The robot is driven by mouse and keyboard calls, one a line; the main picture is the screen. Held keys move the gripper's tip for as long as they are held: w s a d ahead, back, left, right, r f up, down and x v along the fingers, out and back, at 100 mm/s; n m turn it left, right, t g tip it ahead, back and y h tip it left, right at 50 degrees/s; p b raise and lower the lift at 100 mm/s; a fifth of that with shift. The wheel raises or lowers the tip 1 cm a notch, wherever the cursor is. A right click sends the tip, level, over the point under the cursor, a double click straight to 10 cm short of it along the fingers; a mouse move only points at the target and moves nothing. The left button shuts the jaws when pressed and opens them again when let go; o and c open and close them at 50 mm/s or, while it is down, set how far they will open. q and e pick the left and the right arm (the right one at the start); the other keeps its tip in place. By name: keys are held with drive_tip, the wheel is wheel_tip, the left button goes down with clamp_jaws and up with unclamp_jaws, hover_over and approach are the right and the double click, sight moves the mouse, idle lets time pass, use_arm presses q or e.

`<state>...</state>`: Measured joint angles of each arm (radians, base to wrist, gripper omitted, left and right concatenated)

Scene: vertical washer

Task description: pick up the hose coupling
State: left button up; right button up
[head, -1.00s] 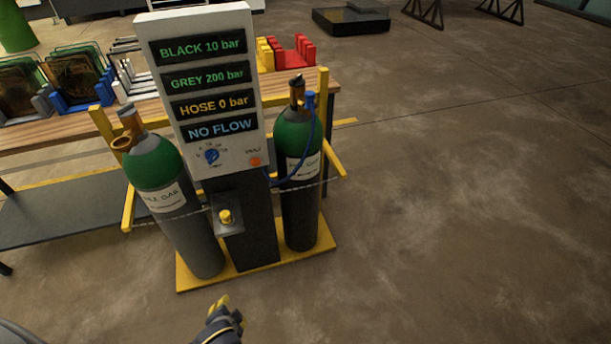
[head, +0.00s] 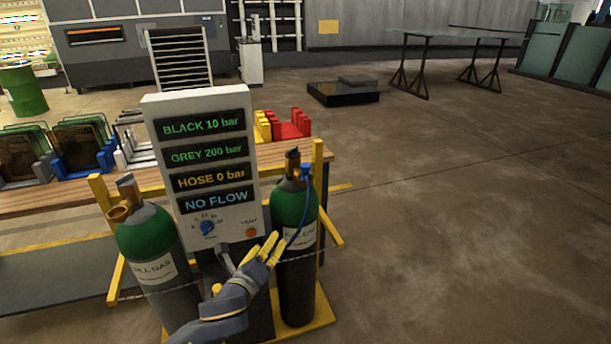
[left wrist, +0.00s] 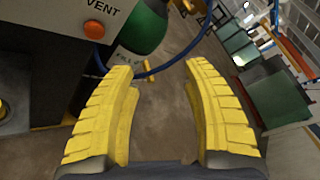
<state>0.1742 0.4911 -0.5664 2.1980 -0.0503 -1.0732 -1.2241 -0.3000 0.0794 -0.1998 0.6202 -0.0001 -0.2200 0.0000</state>
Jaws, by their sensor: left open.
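A blue hose (head: 300,228) runs down from a blue fitting (head: 305,171) at the valve of the right-hand cylinder (head: 291,210); this fitting looks like the hose coupling, though it is small. The hose also crosses the left wrist view (left wrist: 152,72) beyond my fingers. A small yellow piece (head: 216,288) on the column's front shelf is partly hidden behind my arm. My left gripper (head: 272,248) is open and empty, in front of the column and the right-hand cylinder, below the blue fitting. In the left wrist view its yellow fingers (left wrist: 160,80) are apart. My right gripper is not seen.
The panel (head: 205,150) reads BLACK 10 bar, GREY 200 bar, HOSE 0 bar, NO FLOW. An orange VENT button (left wrist: 94,30) is near my fingers. The left-hand cylinder (head: 147,240) stands chained in the yellow frame. A wooden bench (head: 50,200) is behind.

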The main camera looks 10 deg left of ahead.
sight(304, 172)
use_arm(q)
drive_tip(key=w+d+r+m+t+h, duration=0.15)
drive_tip(key=w+r+m+h, duration=0.25)
drive_tip(key=w+r+m, duration=0.55)
drive_tip(key=w+d, duration=0.1)
drive_tip(key=w, duration=0.4)
drive_tip(key=w+d+m, duration=0.1)
drive_tip(key=w+d, duration=0.1)
drive_tip(key=w, duration=0.3)
drive_tip(key=w+d+m, duration=0.1)
drive_tip(key=w+d, duration=0.1)
drive_tip(key=w, duration=0.3)
drive_tip(key=shift+w+d+r, duration=0.1)
drive_tip(key=shift+w, duration=0.15)
clamp_jaws()
